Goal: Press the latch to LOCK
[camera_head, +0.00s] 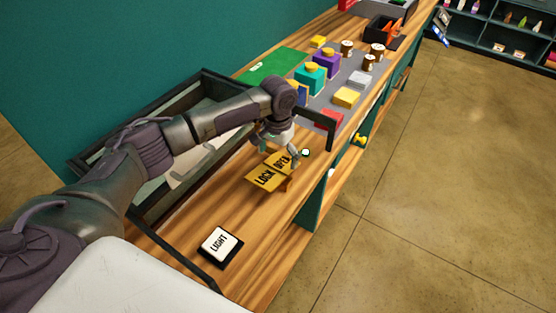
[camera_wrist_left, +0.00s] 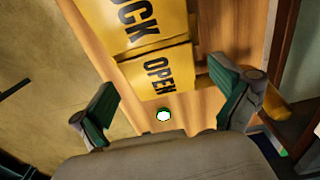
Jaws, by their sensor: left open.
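The yellow latch plate has a LOCK half (camera_head: 265,177) and an OPEN half (camera_head: 283,162), both lettered in black, on the wooden bench. In the left wrist view the LOCK half (camera_wrist_left: 122,20) is at the top and the OPEN half (camera_wrist_left: 158,75) lies below it, tilted differently. My left gripper (camera_head: 284,149) is above the far, OPEN end of the latch. In the left wrist view its fingers (camera_wrist_left: 162,105) are spread apart with nothing between them, and the OPEN half lies just beyond. I cannot tell whether the gripper touches the plate. My right gripper is not in view.
A LIGHT switch (camera_head: 220,244) sits on the near bench. A dark-framed glass case (camera_head: 150,194) stands behind my left arm. Teal (camera_head: 309,79) and purple (camera_head: 327,64) boxes and a red block (camera_head: 331,118) stand farther along. The bench's front edge is close to the latch.

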